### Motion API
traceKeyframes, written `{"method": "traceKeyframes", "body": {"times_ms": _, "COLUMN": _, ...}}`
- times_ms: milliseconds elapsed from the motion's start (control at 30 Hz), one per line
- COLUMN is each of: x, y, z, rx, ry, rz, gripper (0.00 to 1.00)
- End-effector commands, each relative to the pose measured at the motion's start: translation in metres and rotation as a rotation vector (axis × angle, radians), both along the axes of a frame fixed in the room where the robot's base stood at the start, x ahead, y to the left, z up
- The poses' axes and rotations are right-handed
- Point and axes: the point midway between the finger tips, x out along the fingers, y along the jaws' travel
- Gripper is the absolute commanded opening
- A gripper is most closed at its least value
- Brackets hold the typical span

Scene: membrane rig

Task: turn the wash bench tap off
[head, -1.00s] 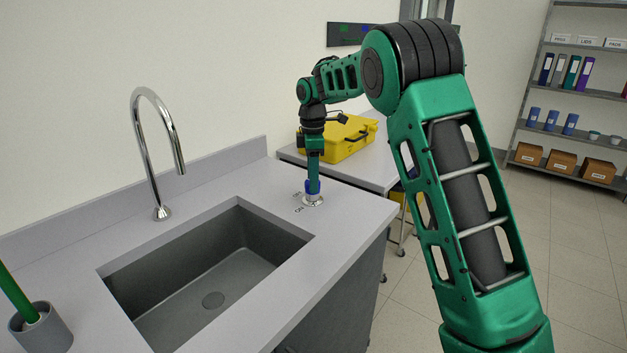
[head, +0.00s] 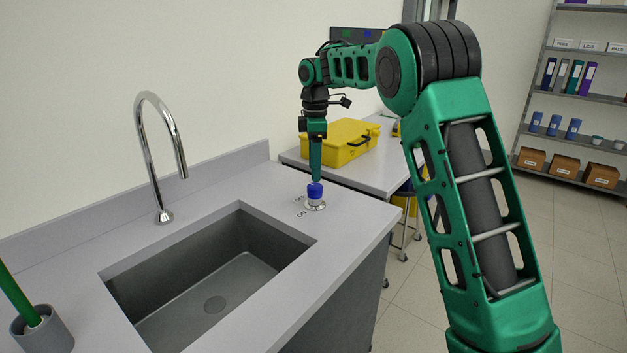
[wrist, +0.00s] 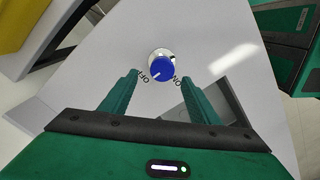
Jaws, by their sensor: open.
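The tap knob (head: 315,190) is blue on a round metal base, on the bench to the right of the sink. It also shows in the wrist view (wrist: 162,69), where its white line points down-left toward the OFF lettering; the ON lettering is on the other side. My gripper (head: 316,178) points down just above the knob. In the wrist view my gripper (wrist: 160,82) has its two green fingers apart, with nothing between them. The chrome spout (head: 162,150) arches over the sink, and no water stream is visible from it.
The grey sink (head: 215,285) is empty. A cup with a green-handled tool (head: 42,330) stands at the front left. A yellow case (head: 342,143) lies on a side table behind the knob. Shelves (head: 580,95) stand far right. The bench around the knob is clear.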

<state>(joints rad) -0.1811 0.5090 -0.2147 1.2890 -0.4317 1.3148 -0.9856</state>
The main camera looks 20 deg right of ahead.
Motion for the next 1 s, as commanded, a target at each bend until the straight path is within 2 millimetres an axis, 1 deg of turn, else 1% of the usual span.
{"method": "traceKeyframes", "body": {"times_ms": 33, "x": 0.001, "y": -0.001, "z": 0.010, "rx": 0.001, "ry": -0.002, "rz": 0.000, "gripper": 0.56}}
{"method": "traceKeyframes", "body": {"times_ms": 100, "x": 0.001, "y": -0.001, "z": 0.022, "rx": 0.001, "ry": -0.002, "rz": -0.001, "gripper": 0.56}}
{"method": "traceKeyframes", "body": {"times_ms": 200, "x": 0.002, "y": 0.000, "z": 0.035, "rx": 0.001, "ry": -0.002, "rz": 0.000, "gripper": 0.56}}
{"method": "traceKeyframes", "body": {"times_ms": 300, "x": 0.002, "y": 0.000, "z": 0.045, "rx": 0.001, "ry": -0.001, "rz": -0.001, "gripper": 0.56}}
{"method": "traceKeyframes", "body": {"times_ms": 467, "x": 0.002, "y": 0.000, "z": 0.051, "rx": 0.001, "ry": -0.001, "rz": -0.001, "gripper": 0.56}}
{"method": "traceKeyframes", "body": {"times_ms": 767, "x": 0.001, "y": -0.001, "z": 0.052, "rx": 0.001, "ry": -0.001, "rz": -0.004, "gripper": 0.56}}
{"method": "traceKeyframes", "body": {"times_ms": 867, "x": -0.007, "y": -0.008, "z": 0.055, "rx": 0.004, "ry": -0.002, "rz": -0.046, "gripper": 0.56}}
{"method": "traceKeyframes", "body": {"times_ms": 967, "x": -0.027, "y": -0.026, "z": 0.060, "rx": 0.010, "ry": 0.000, "rz": -0.155, "gripper": 0.56}}
{"method": "traceKeyframes", "body": {"times_ms": 1000, "x": -0.038, "y": -0.036, "z": 0.063, "rx": 0.014, "ry": -0.001, "rz": -0.216, "gripper": 0.56}}
